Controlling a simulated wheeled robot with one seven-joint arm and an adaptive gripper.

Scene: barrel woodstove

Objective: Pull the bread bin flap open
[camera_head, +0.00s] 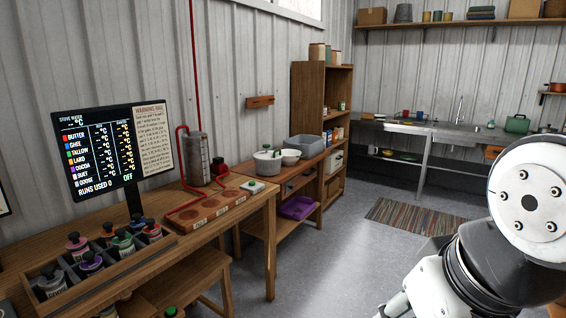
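I cannot make out a bread bin or its flap for certain. A small green box (516,124) stands on the far counter at the right, too small to tell whether it has a flap. A pale box (334,161) sits inside the wooden shelf unit, its front too small to read. My arm fills the lower right corner and hides part of the floor and counter front. My gripper is not in view.
A wooden bench (222,212) with a screen (112,150) and a rack of bottles (100,262) lies at the left. A shelf unit (308,95) and steel sink counter (440,130) stand behind. Grey floor (345,255) is clear in the middle, with a striped rug (412,216).

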